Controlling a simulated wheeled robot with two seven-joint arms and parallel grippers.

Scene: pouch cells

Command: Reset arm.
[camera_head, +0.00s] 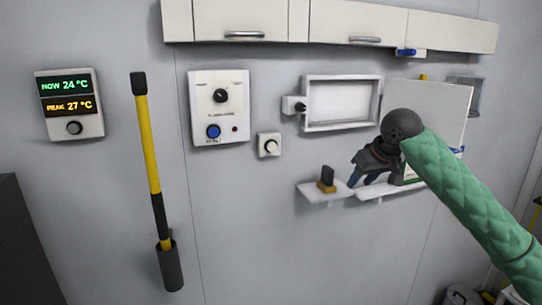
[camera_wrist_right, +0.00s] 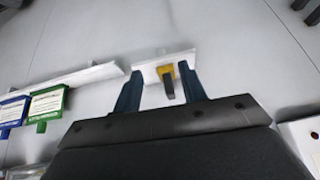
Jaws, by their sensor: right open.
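My right arm, in a green quilted sleeve, comes in from the right in the head view. My right gripper (camera_head: 366,181) is near the small wall shelf, its two blue fingers pointing down and left. In the right wrist view the gripper (camera_wrist_right: 162,92) is open, with a finger on each side and nothing held between the tips. A black and yellow block-shaped item (camera_head: 327,180) stands on the small white shelf (camera_head: 312,195). It also shows between the fingers in the wrist view (camera_wrist_right: 168,85), beyond the tips. My left gripper is not in view.
A longer white shelf (camera_head: 390,190) adjoins on the right, partly hidden by my gripper. Blue (camera_wrist_right: 12,112) and green (camera_wrist_right: 46,104) tagged items sit along it. A white frame (camera_head: 342,103), a control panel (camera_head: 218,107) and a yellow-black pole (camera_head: 151,150) are on the wall.

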